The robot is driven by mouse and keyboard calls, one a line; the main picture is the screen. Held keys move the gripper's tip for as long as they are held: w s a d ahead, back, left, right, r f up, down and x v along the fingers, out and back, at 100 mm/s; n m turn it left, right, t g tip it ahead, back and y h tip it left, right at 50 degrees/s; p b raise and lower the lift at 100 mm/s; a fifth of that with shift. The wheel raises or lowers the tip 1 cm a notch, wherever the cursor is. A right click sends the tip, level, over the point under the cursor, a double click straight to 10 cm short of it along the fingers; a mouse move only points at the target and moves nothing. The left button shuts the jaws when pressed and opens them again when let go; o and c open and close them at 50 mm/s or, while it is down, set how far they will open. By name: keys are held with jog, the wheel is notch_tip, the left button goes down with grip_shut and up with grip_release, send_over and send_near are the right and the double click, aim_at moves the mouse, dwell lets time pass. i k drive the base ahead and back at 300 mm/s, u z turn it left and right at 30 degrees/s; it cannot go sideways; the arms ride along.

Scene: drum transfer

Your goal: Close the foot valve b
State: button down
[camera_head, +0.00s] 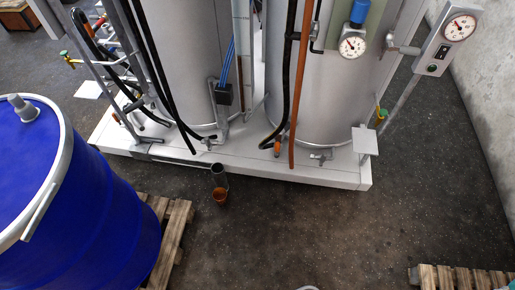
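Two upright silver tanks stand on a white plinth (340,178). Small metal valves sit at their feet: one at the left tank's foot (209,142) and one at the right tank's foot (321,157). An orange fitting (277,147) ends a black hose between them. I read no letter on any of these, so I cannot tell which is foot valve b. Their handle positions are too small to tell. My gripper is not in view.
A blue drum (95,215) on a wooden pallet (176,225) fills the lower left. Another pallet (465,278) is lower right. Dark floor between is clear.

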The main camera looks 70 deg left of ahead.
aim_at(278, 145)
jog(key=k, duration=1.1)
jog(key=u, duration=1.4)
jog(key=i, duration=1.05)
